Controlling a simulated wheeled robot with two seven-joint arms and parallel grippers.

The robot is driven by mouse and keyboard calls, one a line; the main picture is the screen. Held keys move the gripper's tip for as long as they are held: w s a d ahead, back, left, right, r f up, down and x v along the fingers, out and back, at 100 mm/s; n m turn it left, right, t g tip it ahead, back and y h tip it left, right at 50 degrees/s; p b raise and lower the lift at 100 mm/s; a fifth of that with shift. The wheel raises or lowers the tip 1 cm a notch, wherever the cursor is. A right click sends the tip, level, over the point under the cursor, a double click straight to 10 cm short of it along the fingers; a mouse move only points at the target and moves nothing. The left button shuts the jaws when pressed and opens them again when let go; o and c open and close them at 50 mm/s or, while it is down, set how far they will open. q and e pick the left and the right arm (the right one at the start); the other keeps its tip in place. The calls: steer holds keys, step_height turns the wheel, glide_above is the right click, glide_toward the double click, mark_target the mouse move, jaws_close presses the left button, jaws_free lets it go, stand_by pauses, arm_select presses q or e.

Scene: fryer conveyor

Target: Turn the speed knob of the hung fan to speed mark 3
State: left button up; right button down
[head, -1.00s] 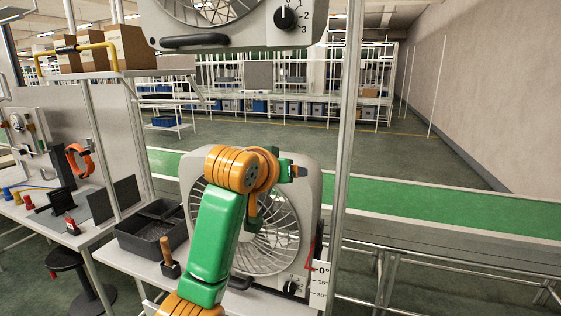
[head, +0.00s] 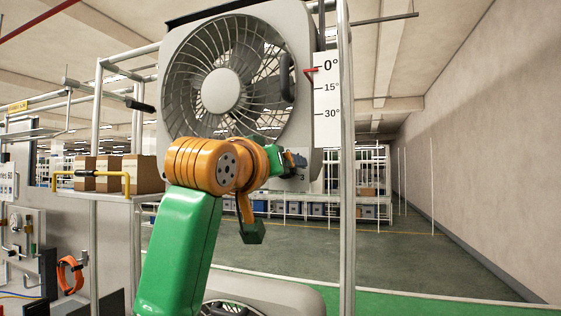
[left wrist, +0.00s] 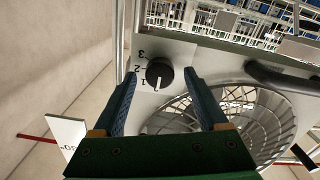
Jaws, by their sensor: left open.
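The hung fan (head: 290,20) has a pale square housing and a dark grille. Its black speed knob (left wrist: 159,69) shows in the left wrist view with marks 1, 2 and 3 on its left. The knob's white pointer line points to the picture bottom, short of mark 1 on the side away from 2. In the head view my left gripper (head: 295,160) covers the knob at the fan's lower right corner. My left gripper (left wrist: 158,92) is open, one blue finger on each side of the knob in the picture. Contact cannot be told. My right gripper is out of view.
A white angle scale (head: 327,110) with a red pointer near 0° stands beside the fan. A metal post (head: 347,200) runs close to its right. A second fan (head: 275,292) is below. Boxes (head: 143,174) stand on a shelf at left. Open floor lies beyond on the right.

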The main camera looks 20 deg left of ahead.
arm_select(q)
steer(key=shift+s, duration=0.15)
steer(key=shift+c, duration=0.3)
jaws_close()
steer(key=m+p, duration=0.2)
steer(key=m, duration=0.9)
steer(key=m+y+p, duration=0.1)
steer(key=m+p, duration=0.2)
steer(key=m, duration=0.9)
steer(key=shift+d+t, duration=0.2)
steer(key=shift+t, duration=0.1)
steer(key=shift+m, duration=0.4)
